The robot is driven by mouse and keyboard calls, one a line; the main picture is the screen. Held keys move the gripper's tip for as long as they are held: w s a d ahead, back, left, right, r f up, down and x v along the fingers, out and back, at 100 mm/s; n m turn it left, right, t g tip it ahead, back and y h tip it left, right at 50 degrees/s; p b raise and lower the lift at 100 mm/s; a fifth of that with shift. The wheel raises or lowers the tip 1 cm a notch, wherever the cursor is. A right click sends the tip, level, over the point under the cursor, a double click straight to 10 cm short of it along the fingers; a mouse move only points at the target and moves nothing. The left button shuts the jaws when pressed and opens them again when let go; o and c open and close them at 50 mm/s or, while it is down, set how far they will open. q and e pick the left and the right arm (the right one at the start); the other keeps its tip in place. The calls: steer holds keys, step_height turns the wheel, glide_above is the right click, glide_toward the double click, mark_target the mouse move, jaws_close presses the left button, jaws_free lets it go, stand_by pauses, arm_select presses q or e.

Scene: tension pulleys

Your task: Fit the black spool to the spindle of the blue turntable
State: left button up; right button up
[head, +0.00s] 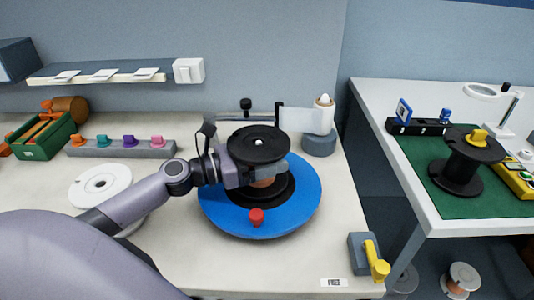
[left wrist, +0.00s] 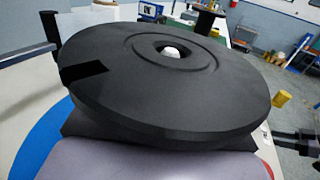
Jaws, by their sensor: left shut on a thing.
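The black spool (head: 258,140) is upright over the middle of the blue turntable (head: 302,200), its copper-coloured winding partly showing below the top flange. A pale tip, apparently the spindle (head: 259,142), shows in the spool's centre hole. It also shows in the left wrist view (left wrist: 171,53), where the black top flange (left wrist: 150,90) fills much of the picture. My left gripper (head: 256,175) is shut on the spool below its top flange. The lower flange is partly hidden, and I cannot tell whether it rests fully on the turntable.
A red knob (head: 257,216) stands on the turntable's front rim. A grey post with a white cone (head: 324,112) stands behind right, and a yellow lever (head: 376,262) at the front right. A white reel (head: 100,184) lies left. Another black spool (head: 465,165) stands on the right table.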

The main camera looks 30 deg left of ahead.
arm_select(q)
steer(key=shift+f, duration=0.15)
stand_by(0.4)
steer(key=shift+f, duration=0.3)
steer(key=shift+f, duration=0.25)
stand_by(0.3)
steer(key=o, duration=1.6)
steer(key=shift+c, duration=0.2)
steer(key=shift+s, duration=0.1)
